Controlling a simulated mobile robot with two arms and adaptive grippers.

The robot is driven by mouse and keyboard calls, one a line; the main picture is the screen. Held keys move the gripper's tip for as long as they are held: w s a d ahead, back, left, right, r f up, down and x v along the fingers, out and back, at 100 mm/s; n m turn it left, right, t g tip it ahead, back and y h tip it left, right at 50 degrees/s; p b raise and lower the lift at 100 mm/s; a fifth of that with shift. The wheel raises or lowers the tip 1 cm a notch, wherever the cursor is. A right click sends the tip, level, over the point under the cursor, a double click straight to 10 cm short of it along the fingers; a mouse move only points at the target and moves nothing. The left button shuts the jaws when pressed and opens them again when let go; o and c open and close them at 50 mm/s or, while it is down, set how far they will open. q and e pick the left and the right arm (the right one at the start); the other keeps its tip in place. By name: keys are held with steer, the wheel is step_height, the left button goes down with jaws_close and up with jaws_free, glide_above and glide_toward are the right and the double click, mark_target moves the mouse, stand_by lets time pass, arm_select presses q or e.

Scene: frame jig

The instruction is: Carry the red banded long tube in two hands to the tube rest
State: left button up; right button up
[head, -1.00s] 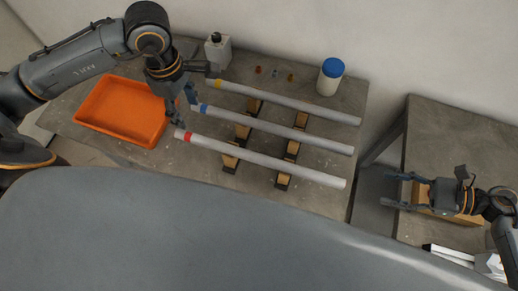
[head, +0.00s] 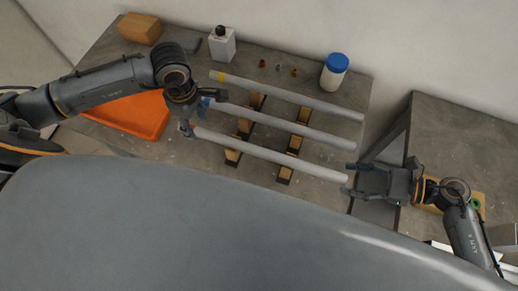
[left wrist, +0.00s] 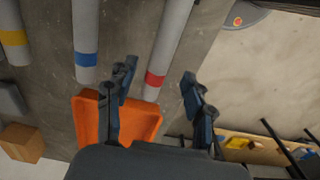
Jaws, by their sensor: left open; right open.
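The red banded long tube (head: 270,153) is the nearest of three pale tubes, lying across wooden supports (head: 233,157) on the grey table. Its red band (left wrist: 155,80) shows in the left wrist view, between my open fingers; in the head view my gripper largely covers that end. My left gripper (head: 197,116) is open at the tube's left end, and it also shows in the left wrist view (left wrist: 158,82). My right gripper (head: 349,179) is open, with its fingertips around or just beside the tube's right end; contact is unclear. I cannot tell which thing is the tube rest.
A blue-banded tube (head: 290,124) and a yellow-banded tube (head: 285,95) lie behind. An orange tray (head: 135,115) is at left. A wooden block (head: 139,28), white bottle (head: 222,45) and blue-lidded jar (head: 333,75) stand at the back. A second table (head: 465,135) is at right.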

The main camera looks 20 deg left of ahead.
mark_target(199, 130)
arm_select(q)
steer(key=shift+f, duration=1.9)
arm_select(e)
steer(key=shift+x, duration=1.9)
arm_select(q)
steer(key=shift+c, duration=0.2)
arm_select(e)
steer(key=shift+c, duration=0.2)
arm_select(q)
jaws_close()
arm_select(e)
jaws_close()
